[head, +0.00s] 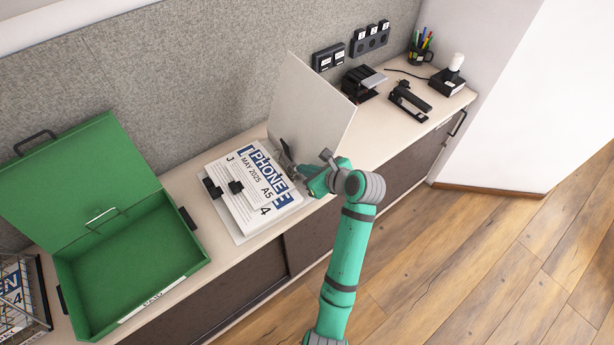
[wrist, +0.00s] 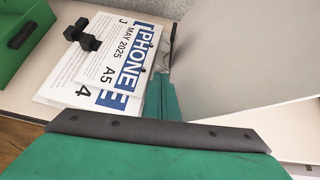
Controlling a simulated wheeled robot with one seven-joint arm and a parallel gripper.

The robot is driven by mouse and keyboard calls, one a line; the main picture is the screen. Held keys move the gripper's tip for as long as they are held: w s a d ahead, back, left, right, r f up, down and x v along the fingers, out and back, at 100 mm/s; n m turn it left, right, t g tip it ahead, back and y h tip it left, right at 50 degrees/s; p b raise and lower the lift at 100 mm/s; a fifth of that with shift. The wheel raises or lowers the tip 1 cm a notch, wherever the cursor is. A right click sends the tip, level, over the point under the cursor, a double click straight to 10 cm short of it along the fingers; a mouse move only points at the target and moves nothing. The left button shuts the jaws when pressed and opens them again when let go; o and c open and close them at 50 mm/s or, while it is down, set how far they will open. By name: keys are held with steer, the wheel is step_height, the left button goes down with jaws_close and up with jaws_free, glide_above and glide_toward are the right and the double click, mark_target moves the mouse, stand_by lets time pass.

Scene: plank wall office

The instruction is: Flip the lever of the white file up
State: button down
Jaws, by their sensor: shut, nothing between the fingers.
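The white file (head: 312,105) lies open on the cabinet top, its cover tilted upright. Its cover also fills the right of the wrist view (wrist: 245,50). Printed sheets (head: 250,185) headed "PHONE" lie on its left side and also show in the wrist view (wrist: 115,62). A thin dark metal part, apparently the lever (wrist: 172,45), stands at the sheets' right edge beside the cover. My gripper (head: 293,168) is shut and empty, close to this part between the sheets and the cover. My gripper and arm partly hide the mechanism, and I cannot tell whether they touch.
An open green box (head: 135,255) stands left of the file, and a wire tray (head: 22,300) is beyond it. Black clip-like parts (head: 236,187) sit on the sheets' left. A stapler-like tool (head: 408,100), a pen cup (head: 421,54) and wall sockets (head: 370,40) are at the right.

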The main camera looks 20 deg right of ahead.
steer(key=shift+w+r, duration=0.35)
steer(key=shift+w, duration=0.25)
steer(key=shift+r, duration=0.15)
steer(key=shift+a+r, duration=0.1)
steer(key=shift+r, duration=0.6)
steer(key=s+d+r, duration=0.2)
steer(key=s+r, duration=0.3)
steer(key=r, duration=0.3)
steer(key=shift+s, duration=0.15)
stand_by(0.7)
